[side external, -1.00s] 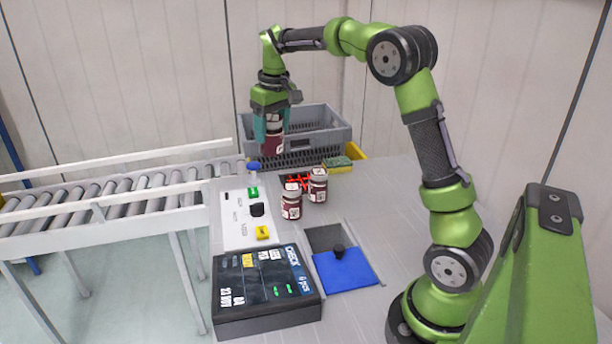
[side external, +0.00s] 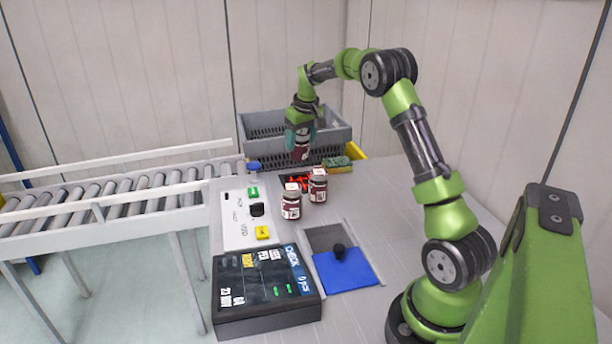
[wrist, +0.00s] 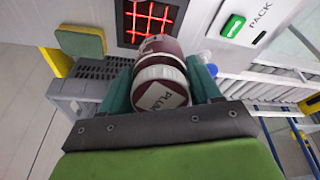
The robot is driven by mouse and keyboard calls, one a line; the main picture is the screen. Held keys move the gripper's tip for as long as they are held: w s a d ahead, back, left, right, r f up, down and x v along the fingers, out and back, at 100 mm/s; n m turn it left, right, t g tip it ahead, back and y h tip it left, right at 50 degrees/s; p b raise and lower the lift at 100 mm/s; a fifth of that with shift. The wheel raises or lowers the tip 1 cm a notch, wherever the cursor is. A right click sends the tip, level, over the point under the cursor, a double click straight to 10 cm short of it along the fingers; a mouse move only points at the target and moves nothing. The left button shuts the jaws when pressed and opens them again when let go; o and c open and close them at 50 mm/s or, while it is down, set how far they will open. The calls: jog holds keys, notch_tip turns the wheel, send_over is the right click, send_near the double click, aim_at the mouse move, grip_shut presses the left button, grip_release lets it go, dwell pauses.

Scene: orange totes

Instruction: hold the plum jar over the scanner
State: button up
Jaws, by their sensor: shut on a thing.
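My gripper (side external: 301,140) is shut on a dark red jar, the plum jar (side external: 302,152), and holds it in the air by the near side of the grey crate. In the wrist view the jar (wrist: 160,82) sits between the fingers of my gripper (wrist: 162,85), its white lid reading "PLUM" towards the camera. The scanner (side external: 297,183), a dark panel with a glowing red grid, lies in the table; it also shows in the wrist view (wrist: 152,18), just beyond the jar. In the side view the jar appears above and behind the scanner, with a gap between.
Two similar jars stand by the scanner, one nearer (side external: 291,202), one right (side external: 318,187). A grey crate (side external: 335,135) is behind, with a green-and-yellow sponge (side external: 337,163) beside it. A button panel (side external: 238,220), check display (side external: 265,290) and blue pad (side external: 345,270) lie nearer; a roller conveyor (side external: 110,195) is left.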

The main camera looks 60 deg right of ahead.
aim_at(301, 158)
jog(key=shift+f, duration=3.3)
jog(key=shift+r, duration=2.3)
